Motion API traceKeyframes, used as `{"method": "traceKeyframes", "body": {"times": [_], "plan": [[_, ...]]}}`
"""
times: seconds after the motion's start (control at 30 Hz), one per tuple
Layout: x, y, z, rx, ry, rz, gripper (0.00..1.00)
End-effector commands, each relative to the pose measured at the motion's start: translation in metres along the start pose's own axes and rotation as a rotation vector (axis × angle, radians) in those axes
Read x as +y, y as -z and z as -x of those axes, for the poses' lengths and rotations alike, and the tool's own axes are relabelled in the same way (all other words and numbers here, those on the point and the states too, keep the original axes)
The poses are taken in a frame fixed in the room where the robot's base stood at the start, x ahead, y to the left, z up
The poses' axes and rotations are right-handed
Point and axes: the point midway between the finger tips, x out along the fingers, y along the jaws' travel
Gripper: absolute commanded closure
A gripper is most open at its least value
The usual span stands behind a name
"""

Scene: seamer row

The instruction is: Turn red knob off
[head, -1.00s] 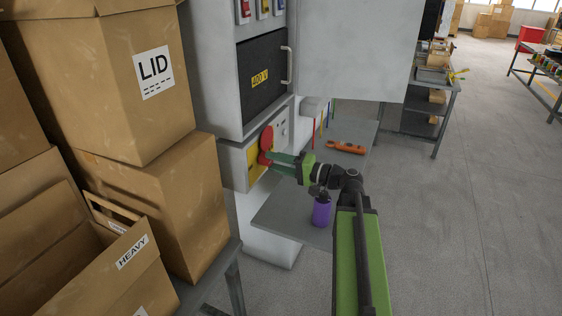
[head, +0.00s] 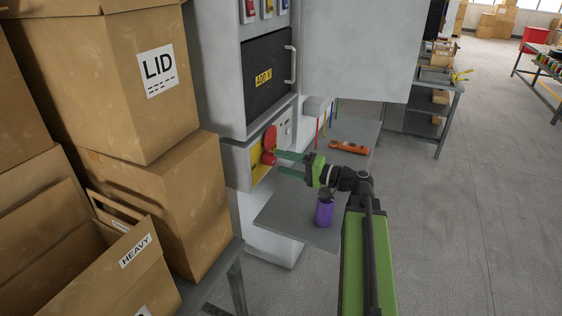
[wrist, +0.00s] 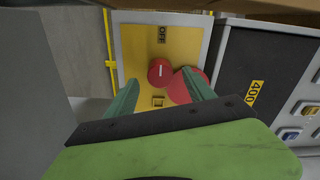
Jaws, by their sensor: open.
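The red knob (wrist: 161,72) is a small round knob with a short white bar, on a yellow panel (wrist: 140,48). In the wrist view the bar runs up and down the picture, and the OFF label (wrist: 162,35) lies above the knob. A smaller marking (wrist: 158,101) lies below it. A larger red disc (wrist: 187,90) sits beside the knob, partly behind a finger. In the head view the knob (head: 267,158) shows below the disc (head: 270,138). My gripper (head: 277,160) is open and empty, its green fingertips just in front of the knob, one to each side in the wrist view (wrist: 159,77).
A dark 400 V door (head: 265,85) with a handle is above the panel. Cardboard boxes (head: 180,200) crowd the left.

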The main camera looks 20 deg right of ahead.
Motion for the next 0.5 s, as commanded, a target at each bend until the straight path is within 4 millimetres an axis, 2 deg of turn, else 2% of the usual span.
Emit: {"method": "traceKeyframes", "body": {"times": [0.03,0.3,0.5], "plan": [[0.0,0.0,0.014,0.004,-0.001,0.0,0.38],[0.0,0.001,0.091,0.005,-0.001,0.0,0.38],[0.0,0.001,0.134,0.002,0.0,0.0,0.38]]}}
